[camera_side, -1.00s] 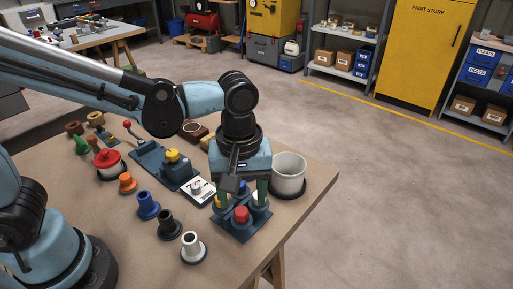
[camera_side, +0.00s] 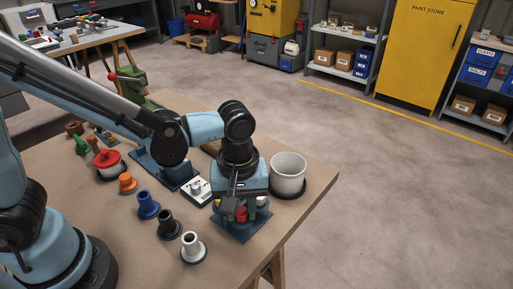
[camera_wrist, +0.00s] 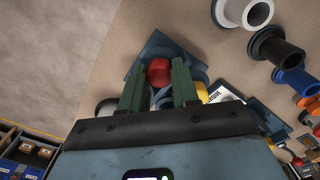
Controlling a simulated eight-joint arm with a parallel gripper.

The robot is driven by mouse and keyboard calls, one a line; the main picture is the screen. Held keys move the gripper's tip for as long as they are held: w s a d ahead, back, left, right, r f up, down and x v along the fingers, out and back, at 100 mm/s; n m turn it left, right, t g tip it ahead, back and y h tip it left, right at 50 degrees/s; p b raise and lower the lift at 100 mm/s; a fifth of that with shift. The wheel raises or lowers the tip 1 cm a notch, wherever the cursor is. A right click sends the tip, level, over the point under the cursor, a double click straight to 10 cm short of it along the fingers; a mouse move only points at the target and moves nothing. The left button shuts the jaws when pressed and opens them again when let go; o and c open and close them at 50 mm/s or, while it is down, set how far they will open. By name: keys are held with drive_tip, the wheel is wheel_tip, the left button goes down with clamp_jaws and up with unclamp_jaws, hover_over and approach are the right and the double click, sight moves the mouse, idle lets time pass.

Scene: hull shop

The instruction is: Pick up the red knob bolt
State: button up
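The red knob bolt (camera_side: 242,215) has a round red head and sits at the dark blue base plate (camera_side: 236,233) near the table's front right edge. In the wrist view the red head (camera_wrist: 159,72) lies between the two green fingers of my gripper (camera_wrist: 158,78). The fingers appear to touch it on both sides. In the side view my gripper (camera_side: 241,211) points down around the red head and hides part of it. The bolt's shaft is hidden. A yellow bolt head (camera_wrist: 202,90) shows just beside the right finger.
A pale cup (camera_side: 288,172) stands close behind my gripper. White (camera_side: 193,248), black (camera_side: 169,224) and blue (camera_side: 148,204) flanged pieces stand to the left. A small white box with a knob (camera_side: 196,190) is near the plate. Table is clear at the front right.

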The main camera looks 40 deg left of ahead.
clamp_jaws()
drive_tip(key=shift+r, duration=0.15)
